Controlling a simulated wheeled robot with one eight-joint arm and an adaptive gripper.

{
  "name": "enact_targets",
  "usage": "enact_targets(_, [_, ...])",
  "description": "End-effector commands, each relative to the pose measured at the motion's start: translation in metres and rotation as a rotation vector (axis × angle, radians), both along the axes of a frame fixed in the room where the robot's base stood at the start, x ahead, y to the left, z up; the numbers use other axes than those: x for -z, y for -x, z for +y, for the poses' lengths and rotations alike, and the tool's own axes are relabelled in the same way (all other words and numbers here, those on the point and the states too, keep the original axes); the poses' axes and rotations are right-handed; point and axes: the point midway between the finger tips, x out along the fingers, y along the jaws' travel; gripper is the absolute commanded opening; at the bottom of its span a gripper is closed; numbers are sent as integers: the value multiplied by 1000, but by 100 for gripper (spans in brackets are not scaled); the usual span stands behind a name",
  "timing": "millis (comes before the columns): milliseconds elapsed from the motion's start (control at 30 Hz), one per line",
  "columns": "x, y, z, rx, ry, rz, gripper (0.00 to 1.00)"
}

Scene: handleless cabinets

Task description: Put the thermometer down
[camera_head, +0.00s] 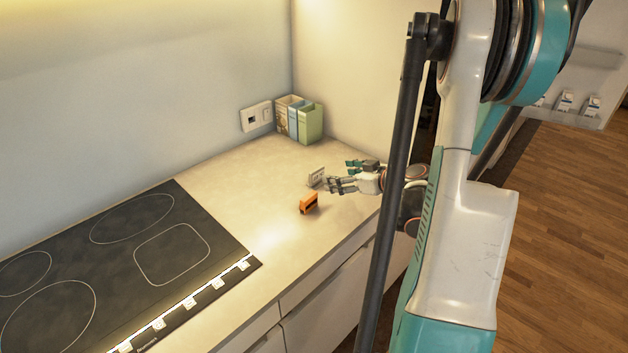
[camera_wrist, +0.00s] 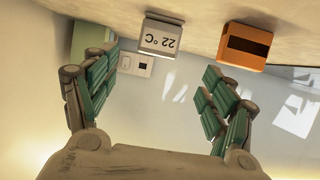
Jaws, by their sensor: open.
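The thermometer (camera_head: 316,177), a small grey-white block, stands on the countertop near the corner. In the wrist view, which is upside down, its display (camera_wrist: 160,38) reads 22 °C. My gripper (camera_head: 344,174) is just to the right of it in the head view, low over the counter. In the wrist view my gripper (camera_wrist: 160,65) has its fingers spread wide and empty, with the thermometer beyond the gap between the fingertips. I see no finger touching it.
An orange block (camera_head: 309,203) with a dark face stands close to the thermometer, nearer the counter's front edge. Several box files (camera_head: 300,119) and a wall socket (camera_head: 256,115) are at the back corner. A black cooktop (camera_head: 130,260) fills the left. Counter between is clear.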

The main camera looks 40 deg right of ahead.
Motion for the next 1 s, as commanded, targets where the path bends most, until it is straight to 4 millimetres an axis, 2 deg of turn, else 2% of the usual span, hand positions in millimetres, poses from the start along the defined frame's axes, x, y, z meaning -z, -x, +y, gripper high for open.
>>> enact_targets(100, [12, -23, 3, -5, 0, 0, 77])
enact_targets(233, [18, -41, 4, -4, -1, 1, 77])
enact_targets(567, [24, -60, 5, -1, -2, 1, 77])
enact_targets(833, [36, -96, 5, -3, -1, 1, 77])
enact_targets(1000, [37, -102, 5, -1, -1, 1, 77])
